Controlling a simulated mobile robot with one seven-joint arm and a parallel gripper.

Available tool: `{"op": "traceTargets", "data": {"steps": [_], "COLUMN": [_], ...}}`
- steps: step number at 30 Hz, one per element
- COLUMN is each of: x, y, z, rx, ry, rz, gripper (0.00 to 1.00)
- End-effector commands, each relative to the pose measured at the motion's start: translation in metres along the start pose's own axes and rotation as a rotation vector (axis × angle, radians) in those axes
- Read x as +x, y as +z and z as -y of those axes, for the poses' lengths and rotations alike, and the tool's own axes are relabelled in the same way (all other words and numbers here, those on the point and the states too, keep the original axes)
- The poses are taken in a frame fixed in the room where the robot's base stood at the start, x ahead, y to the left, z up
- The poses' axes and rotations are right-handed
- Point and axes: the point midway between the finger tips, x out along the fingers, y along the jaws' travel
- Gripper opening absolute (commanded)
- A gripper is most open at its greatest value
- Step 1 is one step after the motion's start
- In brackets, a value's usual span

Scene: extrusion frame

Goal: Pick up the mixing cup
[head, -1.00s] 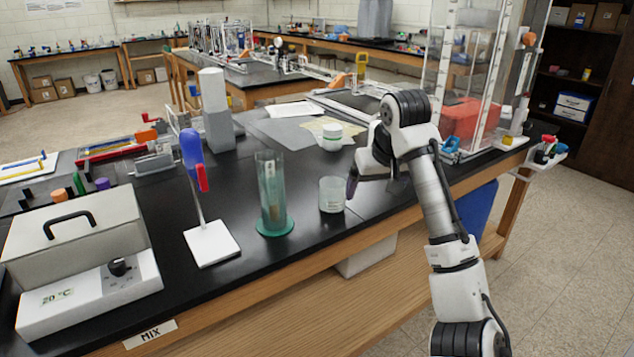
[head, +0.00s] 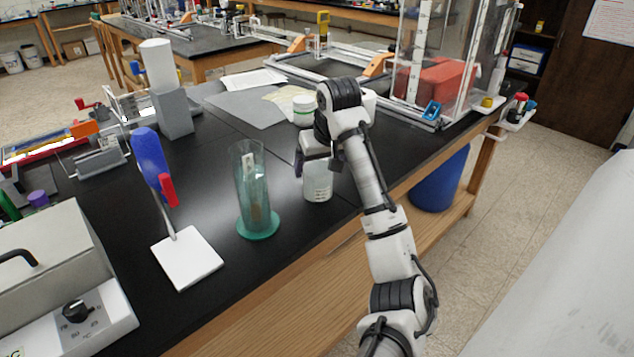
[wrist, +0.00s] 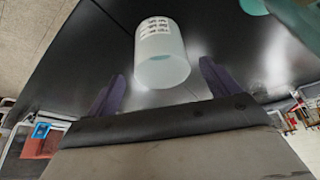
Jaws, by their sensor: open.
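The mixing cup (head: 318,184) is a small translucent cup with printed marks, standing on the black bench top near the front edge. In the wrist view the mixing cup (wrist: 161,58) appears ahead of the fingers, roughly centred between them. My gripper (head: 312,160) is above and behind the cup in the head view and partly covers its upper part. In the wrist view my gripper (wrist: 156,88) shows two dark purple fingers spread apart with nothing between their tips. I cannot tell from these views how far the tips are from the cup wall.
A tall clear cylinder with a green base (head: 258,224) stands left of the cup. Bare bench top lies between cylinder and cup.

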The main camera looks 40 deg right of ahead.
Motion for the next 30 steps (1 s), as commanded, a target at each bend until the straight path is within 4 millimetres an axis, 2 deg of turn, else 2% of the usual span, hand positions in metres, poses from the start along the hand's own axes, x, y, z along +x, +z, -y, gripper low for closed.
{"op": "traceTargets", "data": {"steps": [8,15,18,25,30], "x": [0.021,0.056,0.065,0.068,0.067], "y": [0.0,0.0,0.001,0.001,0.001], "z": [0.0,0.001,0.001,0.001,0.001], "rx": [0.001,0.001,0.001,0.001,0.0], "ry": [0.0,0.0,0.001,0.001,0.001], "rz": [0.001,0.001,0.0,0.0,0.0], "gripper": [0.88,0.88,0.88,0.88,0.67]}}
